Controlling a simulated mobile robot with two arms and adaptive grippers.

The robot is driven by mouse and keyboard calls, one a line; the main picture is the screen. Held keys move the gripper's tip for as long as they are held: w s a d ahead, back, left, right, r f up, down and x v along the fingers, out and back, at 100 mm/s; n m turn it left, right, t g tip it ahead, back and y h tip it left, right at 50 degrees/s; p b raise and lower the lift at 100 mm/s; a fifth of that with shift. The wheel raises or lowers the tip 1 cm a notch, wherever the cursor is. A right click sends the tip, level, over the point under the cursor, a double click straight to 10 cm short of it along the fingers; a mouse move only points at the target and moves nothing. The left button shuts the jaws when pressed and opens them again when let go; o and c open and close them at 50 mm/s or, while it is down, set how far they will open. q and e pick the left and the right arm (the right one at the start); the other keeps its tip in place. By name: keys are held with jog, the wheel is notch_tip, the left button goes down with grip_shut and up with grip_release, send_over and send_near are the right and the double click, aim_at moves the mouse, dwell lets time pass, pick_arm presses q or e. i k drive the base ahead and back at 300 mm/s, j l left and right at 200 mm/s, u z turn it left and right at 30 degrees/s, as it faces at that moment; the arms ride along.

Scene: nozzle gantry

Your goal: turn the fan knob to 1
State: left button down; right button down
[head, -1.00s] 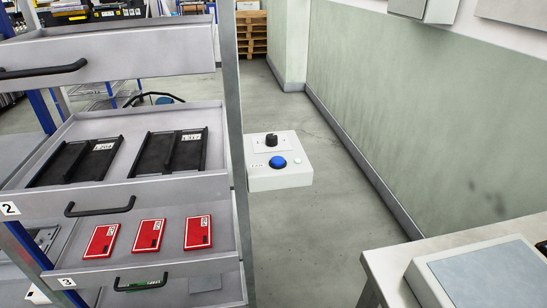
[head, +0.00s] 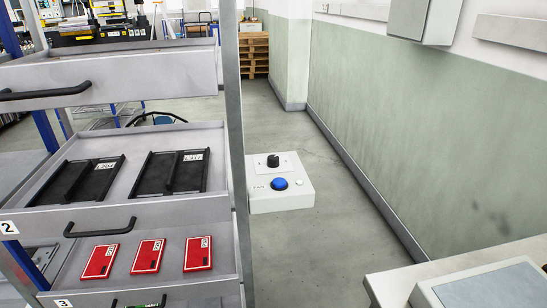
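A white control box (head: 292,199) labelled as the fan's sits on the right side of the grey drawer rack in the head view. On its top is a black round knob (head: 273,161), the fan knob; its pointer setting is too small to read. A blue push button (head: 279,184) and a small pale button (head: 299,182) are in front of the knob. Neither of my grippers is in view, and nothing touches the box.
The drawer rack (head: 150,213) fills the left, with black trays (head: 172,172) and red cards (head: 148,256) in its drawers. A grey bench (head: 385,285) stands at the lower right. Bare floor (head: 325,245) lies between the rack and the green wall (head: 430,130).

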aim_at(272, 161)
jog(key=k, duration=0.4)
jog(key=i+j+z, duration=0.15)
jog(key=z, duration=0.3)
jog(key=i+j+z, duration=0.15)
jog(key=j+z, duration=0.25)
jog(key=i+j+z, duration=0.1)
jog(key=z, duration=0.6)
jog(key=u, duration=0.2)
